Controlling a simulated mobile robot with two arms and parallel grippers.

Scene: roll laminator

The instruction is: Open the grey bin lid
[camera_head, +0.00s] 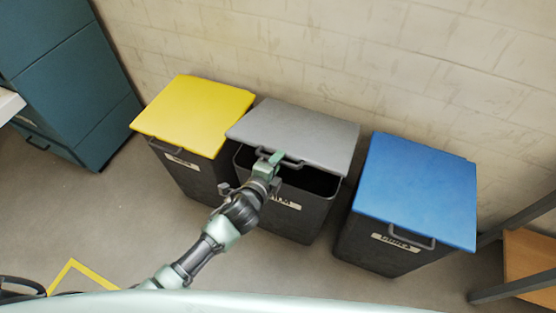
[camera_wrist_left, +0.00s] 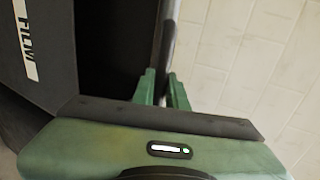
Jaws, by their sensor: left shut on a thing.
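The grey bin lid (camera_head: 300,130) is raised partway at its front, with a dark opening showing beneath it on the black grey-lid bin (camera_head: 275,218). My left gripper (camera_head: 272,160) is at the lid's front handle (camera_head: 293,163) and shut on it. In the left wrist view, the green fingers of the left gripper (camera_wrist_left: 162,88) close around the lid's edge or handle, which shows edge-on (camera_wrist_left: 165,45). The bin's dark front with a white label (camera_wrist_left: 27,40) is at the left there. My right gripper is not in view.
A bin with a yellow lid (camera_head: 195,112) stands to the left and one with a blue lid (camera_head: 418,188) to the right, both lids down. A pale block wall (camera_head: 400,60) is close behind. A teal cabinet (camera_head: 70,80) stands at the far left.

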